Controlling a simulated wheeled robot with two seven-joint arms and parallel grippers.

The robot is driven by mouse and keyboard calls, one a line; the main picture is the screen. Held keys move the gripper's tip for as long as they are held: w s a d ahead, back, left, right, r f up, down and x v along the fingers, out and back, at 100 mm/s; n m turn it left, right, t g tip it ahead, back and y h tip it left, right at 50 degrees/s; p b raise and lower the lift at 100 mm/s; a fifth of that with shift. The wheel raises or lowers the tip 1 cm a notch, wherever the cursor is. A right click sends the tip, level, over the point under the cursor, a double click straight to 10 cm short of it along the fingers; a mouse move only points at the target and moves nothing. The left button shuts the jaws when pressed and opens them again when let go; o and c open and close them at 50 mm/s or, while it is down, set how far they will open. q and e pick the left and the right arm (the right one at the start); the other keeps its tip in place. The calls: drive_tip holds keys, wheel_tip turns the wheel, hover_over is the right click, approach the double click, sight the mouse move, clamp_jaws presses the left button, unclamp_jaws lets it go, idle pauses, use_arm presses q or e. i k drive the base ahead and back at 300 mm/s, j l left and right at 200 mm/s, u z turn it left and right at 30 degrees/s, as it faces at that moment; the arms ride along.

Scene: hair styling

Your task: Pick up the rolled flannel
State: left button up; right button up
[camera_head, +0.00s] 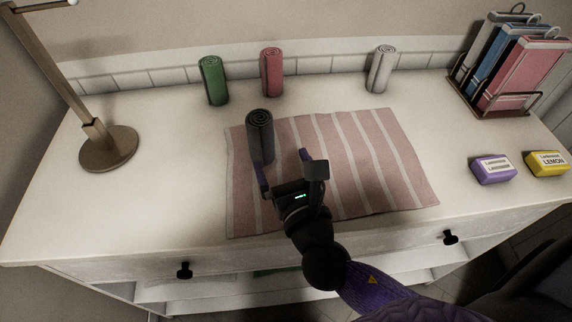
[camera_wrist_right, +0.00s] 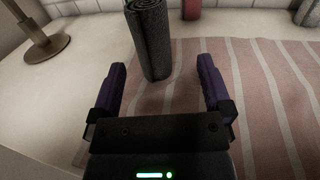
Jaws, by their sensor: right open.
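A dark grey rolled flannel (camera_head: 261,138) stands upright on the left part of a pink striped cloth (camera_head: 375,165). It also shows in the right wrist view (camera_wrist_right: 150,40), beyond my fingers and a little left of their middle. My right gripper (camera_head: 281,170) is open and empty, on the near side of the grey roll and apart from it. Its two purple fingers show in the right wrist view (camera_wrist_right: 160,78). A green roll (camera_head: 213,80), a red roll (camera_head: 271,72) and a white roll (camera_head: 381,69) stand upright at the back. My left gripper is not in view.
A lamp with a round base (camera_head: 108,148) stands at the left. A purple box (camera_head: 493,169) and a yellow box (camera_head: 547,163) lie at the right. The white top (camera_head: 170,190) is clear left of the cloth.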

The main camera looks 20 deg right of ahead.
sight(385, 55)
drive_tip(key=z, duration=1.35)
drive_tip(key=i+l+u, duration=0.1)
drive_tip(key=u, duration=0.35)
drive_tip(key=l+u, duration=0.3)
drive_tip(key=u, duration=0.15)
drive_tip(key=i+l+u, duration=0.1)
drive_tip(key=l+u, duration=0.15)
drive_tip(key=u, duration=0.2)
drive_tip(key=l+u, duration=0.2)
drive_tip(key=u, duration=0.25)
